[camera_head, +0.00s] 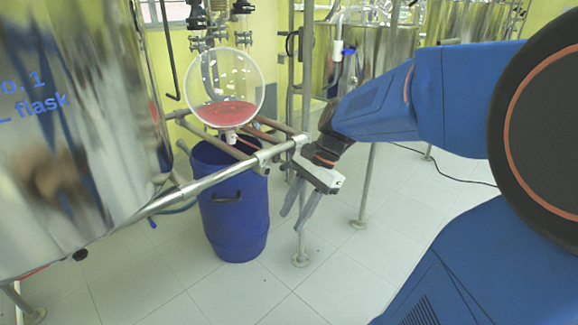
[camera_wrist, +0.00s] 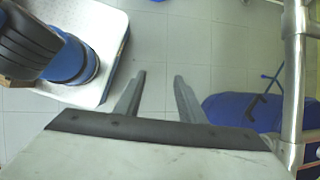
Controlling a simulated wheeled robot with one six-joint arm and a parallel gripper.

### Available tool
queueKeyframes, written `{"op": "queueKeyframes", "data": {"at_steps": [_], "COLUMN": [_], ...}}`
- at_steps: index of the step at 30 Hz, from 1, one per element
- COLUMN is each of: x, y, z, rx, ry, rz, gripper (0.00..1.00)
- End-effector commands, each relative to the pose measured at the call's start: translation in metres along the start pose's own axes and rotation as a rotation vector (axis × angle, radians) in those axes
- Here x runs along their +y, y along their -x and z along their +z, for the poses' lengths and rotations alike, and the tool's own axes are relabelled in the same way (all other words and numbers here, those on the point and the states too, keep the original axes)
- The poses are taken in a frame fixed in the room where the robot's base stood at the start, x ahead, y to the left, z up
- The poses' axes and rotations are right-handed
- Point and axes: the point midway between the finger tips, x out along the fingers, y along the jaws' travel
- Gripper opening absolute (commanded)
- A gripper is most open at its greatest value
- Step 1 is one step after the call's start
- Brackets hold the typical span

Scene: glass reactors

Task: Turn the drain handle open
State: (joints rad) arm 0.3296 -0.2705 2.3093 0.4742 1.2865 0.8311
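A round glass flask (camera_head: 226,88) holds red liquid in its lower part. Its drain outlet (camera_head: 231,136) points down above a blue barrel (camera_head: 235,215). I cannot make out a separate drain handle clearly in either view. My gripper (camera_head: 292,222) hangs pointing down, to the right of the flask and barrel and lower than the outlet, near a metal frame post. In the wrist view my gripper (camera_wrist: 159,75) has its two fingers apart, with only floor between them. The blue barrel also shows at the right of the wrist view (camera_wrist: 222,108).
A metal frame rail (camera_head: 215,180) runs in front of the barrel and close to my gripper. A large shiny vessel (camera_head: 70,140) fills the left. Another metal vessel (camera_head: 380,50) stands behind. Tiled floor (camera_head: 330,260) is open below my gripper. A frame post (camera_wrist: 293,75) stands at the wrist view's right.

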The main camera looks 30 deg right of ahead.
Motion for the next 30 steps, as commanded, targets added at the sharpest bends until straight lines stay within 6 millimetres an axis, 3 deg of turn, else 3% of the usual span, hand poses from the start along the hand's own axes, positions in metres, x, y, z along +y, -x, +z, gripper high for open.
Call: {"op": "queueKeyframes", "data": {"at_steps": [8, 17, 23, 30], "x": [-0.050, -0.099, -0.125, -0.143], "y": [0.010, 0.027, 0.042, 0.060], "z": [-0.037, -0.097, -0.151, -0.229], "rx": [-0.239, -0.516, -0.718, -0.980], "ry": [-0.481, -0.963, -1.256, -1.566], "rz": [0.013, 0.065, 0.126, 0.232], "gripper": [0.36, 0.36, 0.36, 0.36]}}
